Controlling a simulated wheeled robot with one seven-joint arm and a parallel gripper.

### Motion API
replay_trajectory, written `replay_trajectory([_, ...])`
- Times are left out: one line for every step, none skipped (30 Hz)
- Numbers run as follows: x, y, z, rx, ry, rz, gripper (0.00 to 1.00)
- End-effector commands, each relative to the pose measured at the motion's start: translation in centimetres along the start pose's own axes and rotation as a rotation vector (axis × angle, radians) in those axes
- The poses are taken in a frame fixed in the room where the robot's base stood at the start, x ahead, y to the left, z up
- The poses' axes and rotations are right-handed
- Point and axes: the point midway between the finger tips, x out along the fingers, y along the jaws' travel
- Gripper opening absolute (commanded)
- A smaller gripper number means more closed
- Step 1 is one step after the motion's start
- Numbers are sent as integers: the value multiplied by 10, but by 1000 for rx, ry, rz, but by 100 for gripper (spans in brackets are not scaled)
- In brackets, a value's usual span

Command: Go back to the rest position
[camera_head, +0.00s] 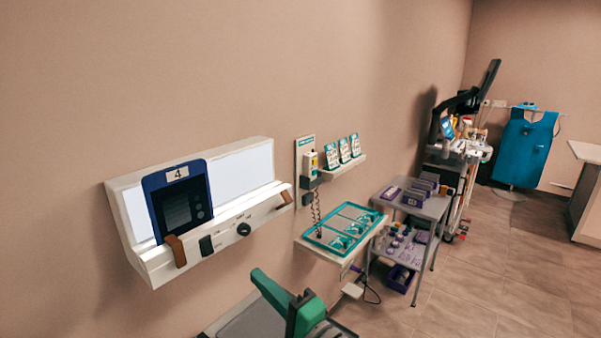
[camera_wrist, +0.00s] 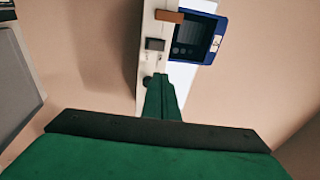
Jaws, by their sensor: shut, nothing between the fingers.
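My gripper (camera_head: 259,275) is green with a black band and shows at the bottom middle of the head view. Its fingers point up and left, toward the wall. It also shows in the wrist view (camera_wrist: 160,82), where the two green fingers lie together, shut and empty. A blue-framed film marked 4 (camera_head: 180,200) stands on the left part of the light box and also shows in the wrist view (camera_wrist: 203,40).
Right of the light box, a wall shelf holds a teal-rimmed tray (camera_head: 343,226). Small cards (camera_head: 344,148) stand on a ledge above it. A grey cart (camera_head: 420,207), a dark-screened machine (camera_head: 455,155) and a blue apron (camera_head: 523,150) stand farther back. Floor on the right is clear.

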Motion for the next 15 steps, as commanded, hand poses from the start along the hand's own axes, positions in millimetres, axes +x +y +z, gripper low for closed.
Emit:
replay_trajectory([-5,21,-2,2,40,10,0])
replay_trajectory([-8,32,-4,-7,67,15,0])
replay_trajectory([-12,46,-6,-17,102,22,0])
replay_trajectory([-16,56,-7,-26,127,28,0])
replay_trajectory([-20,66,-9,-37,153,34,0])
replay_trajectory([-26,79,-10,-50,187,45,0])
replay_trajectory([-31,90,-11,-62,212,55,0])
replay_trajectory([-36,100,-11,-74,235,66,0])
replay_trajectory([-43,113,-10,-91,266,81,0])
replay_trajectory([-48,122,-10,-106,289,93,0])
replay_trajectory([-54,132,-9,-121,310,105,0])
replay_trajectory([-62,144,-7,-141,338,124,0])
replay_trajectory([-68,153,-6,-159,359,139,0])
replay_trajectory([-74,162,-4,-176,379,154,0])
replay_trajectory([-83,174,-2,-199,404,176,0])
